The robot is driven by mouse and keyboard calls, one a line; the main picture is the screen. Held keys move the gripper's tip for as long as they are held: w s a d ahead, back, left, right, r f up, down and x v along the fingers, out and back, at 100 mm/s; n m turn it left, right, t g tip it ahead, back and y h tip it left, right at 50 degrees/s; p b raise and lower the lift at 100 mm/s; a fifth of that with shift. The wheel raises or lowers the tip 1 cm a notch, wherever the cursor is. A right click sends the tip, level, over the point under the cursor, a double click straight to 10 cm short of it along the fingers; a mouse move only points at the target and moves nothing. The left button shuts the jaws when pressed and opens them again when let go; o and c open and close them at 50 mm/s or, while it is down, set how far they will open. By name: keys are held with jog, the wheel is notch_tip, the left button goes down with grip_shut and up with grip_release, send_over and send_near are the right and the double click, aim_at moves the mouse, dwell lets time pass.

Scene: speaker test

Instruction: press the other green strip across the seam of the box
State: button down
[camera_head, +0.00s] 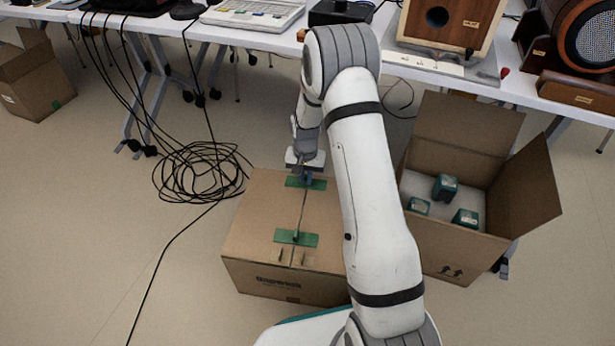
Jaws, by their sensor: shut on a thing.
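A closed cardboard box (257,218) stands on the floor, its top seam running away from me. One green strip (307,240) lies across the seam near the front edge, with a small dark upright piece on it. Another green strip (318,185) is at the far end of the seam, crosswise to it. My gripper (305,180) is directly at this far strip, shut on it, pointing down at the box top. The fingertips are small and partly hidden, and I cannot tell whether the strip lies fully flat. My arm covers the right side of the box.
An open cardboard box (440,238) with a few dark green items (446,187) stands to the right. Coiled black cable (200,172) lies on the floor to the left. A long white table (255,38) with equipment crosses the back.

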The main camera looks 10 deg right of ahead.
aim_at(306, 188)
jog(key=shift+f, duration=0.15)
jog(key=shift+f+b, duration=1.6)
jog(key=shift+f, duration=1.05)
jog(key=c, duration=1.4)
grip_release()
jog(key=shift+c, duration=0.2)
jog(key=shift+r, duration=0.15)
jog(key=shift+w+r+p, duration=0.1)
jog(key=shift+r+p, duration=2.7)
jog(key=shift+r, duration=1.1)
